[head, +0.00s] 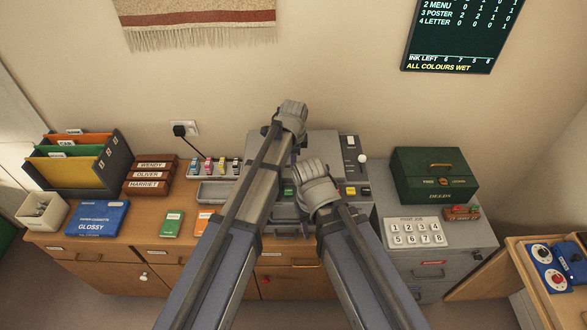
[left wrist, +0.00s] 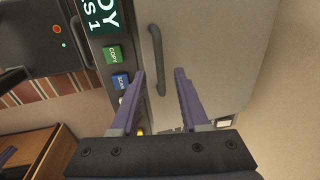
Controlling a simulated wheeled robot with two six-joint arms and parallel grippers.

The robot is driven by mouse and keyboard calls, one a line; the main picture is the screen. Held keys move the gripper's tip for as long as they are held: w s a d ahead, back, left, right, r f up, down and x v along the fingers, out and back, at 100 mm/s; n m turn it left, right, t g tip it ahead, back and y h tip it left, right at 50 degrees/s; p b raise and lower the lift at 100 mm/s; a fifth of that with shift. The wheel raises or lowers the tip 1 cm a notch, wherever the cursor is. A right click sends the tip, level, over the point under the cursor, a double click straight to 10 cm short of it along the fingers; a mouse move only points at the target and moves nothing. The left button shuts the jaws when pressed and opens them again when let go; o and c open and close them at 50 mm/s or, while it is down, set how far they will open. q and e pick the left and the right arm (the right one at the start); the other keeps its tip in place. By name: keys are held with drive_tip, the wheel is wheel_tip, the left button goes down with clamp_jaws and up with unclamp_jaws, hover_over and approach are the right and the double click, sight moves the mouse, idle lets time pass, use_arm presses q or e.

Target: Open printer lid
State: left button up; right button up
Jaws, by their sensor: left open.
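The grey printer (head: 322,146) stands against the back wall on the cabinets, partly hidden by my arms. The left wrist view shows its pale closed lid (left wrist: 205,45) with a dark bar handle (left wrist: 154,50). My left gripper (left wrist: 160,76) is open and empty, its two purple fingers on either side of the handle's near end; I cannot tell whether they touch it. In the head view my left wrist (head: 291,116) is over the printer's back part, its fingers hidden. My right gripper (head: 317,188) is over the printer's front, its fingers hidden too.
A green COPY button (left wrist: 113,54) and a blue SCAN button (left wrist: 121,81) lie beside the lid. A green deeds box (head: 436,174) and a number keypad (head: 416,233) stand at the right. Ink cartridges (head: 208,167), a file rack (head: 78,160) and a blue glossy box (head: 97,218) stand at the left.

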use_arm(q)
drive_tip(key=shift+w+f+b, duration=0.2)
drive_tip(key=shift+f+b, duration=0.4)
drive_tip(key=shift+f, duration=0.45)
drive_tip(key=shift+c, duration=0.2)
clamp_jaws()
drive_tip(key=shift+r, duration=0.1)
idle(0.4)
